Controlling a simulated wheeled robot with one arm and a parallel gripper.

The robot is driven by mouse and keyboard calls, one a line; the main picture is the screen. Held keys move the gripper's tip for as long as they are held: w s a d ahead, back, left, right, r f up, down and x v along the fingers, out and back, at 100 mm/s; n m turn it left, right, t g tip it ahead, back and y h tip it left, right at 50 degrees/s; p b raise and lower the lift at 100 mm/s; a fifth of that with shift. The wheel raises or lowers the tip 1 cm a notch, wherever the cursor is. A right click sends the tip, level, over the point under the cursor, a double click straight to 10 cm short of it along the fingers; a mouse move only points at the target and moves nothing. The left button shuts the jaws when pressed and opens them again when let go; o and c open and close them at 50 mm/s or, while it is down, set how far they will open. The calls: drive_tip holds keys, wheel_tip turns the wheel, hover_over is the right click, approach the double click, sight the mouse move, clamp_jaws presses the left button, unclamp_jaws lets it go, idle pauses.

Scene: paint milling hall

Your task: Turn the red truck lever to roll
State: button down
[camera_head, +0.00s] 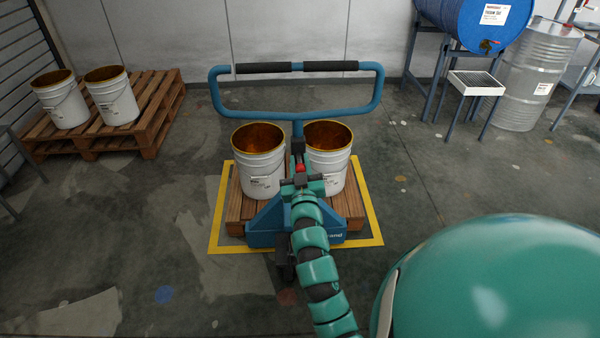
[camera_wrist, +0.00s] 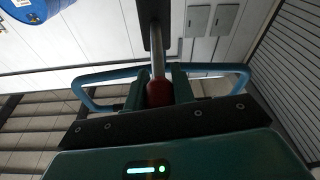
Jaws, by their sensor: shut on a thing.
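The blue pallet truck (camera_head: 268,231) stands in the middle of the head view, its wide handle loop (camera_head: 222,93) with black grips raised at the back. The red lever (camera_head: 300,167) shows as a small red knob low on the handle column, just beyond my gripper (camera_head: 301,178). In the wrist view the red knob of the lever (camera_wrist: 159,93) sits between the two fingers of my gripper (camera_wrist: 158,88), which are shut on it. A grey rod runs up from the knob. The lever's marked positions cannot be seen.
Two white buckets (camera_head: 258,170) (camera_head: 329,170) stand on a wooden pallet (camera_head: 235,206) at the truck, inside a yellow floor frame (camera_head: 214,228). Another pallet (camera_head: 150,140) with two buckets is at left. A blue drum (camera_head: 470,25) and a steel drum (camera_head: 533,85) are at right.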

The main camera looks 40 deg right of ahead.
drive_tip(key=shift+s+a+f+t+h+b, duration=0.2)
drive_tip(key=shift+f+t+b, duration=0.5)
drive_tip(key=shift+b, duration=2.4)
drive_tip(key=shift+d+f+t+h+b, duration=0.1)
drive_tip(key=shift+f+t+h+b, duration=0.4)
drive_tip(key=shift+b, duration=2.55)
drive_tip(key=shift+f+t+b, duration=0.2)
drive_tip(key=shift+t+b, duration=0.1)
drive_tip(key=shift+b, duration=0.05)
drive_tip(key=shift+r, duration=0.1)
drive_tip(key=c, duration=1.2)
unclamp_jaws()
drive_tip(key=shift+s+a, duration=0.1)
drive_tip(key=b+v, duration=0.1)
drive_tip(key=v, duration=1.6)
drive_tip(key=shift+s, duration=0.1)
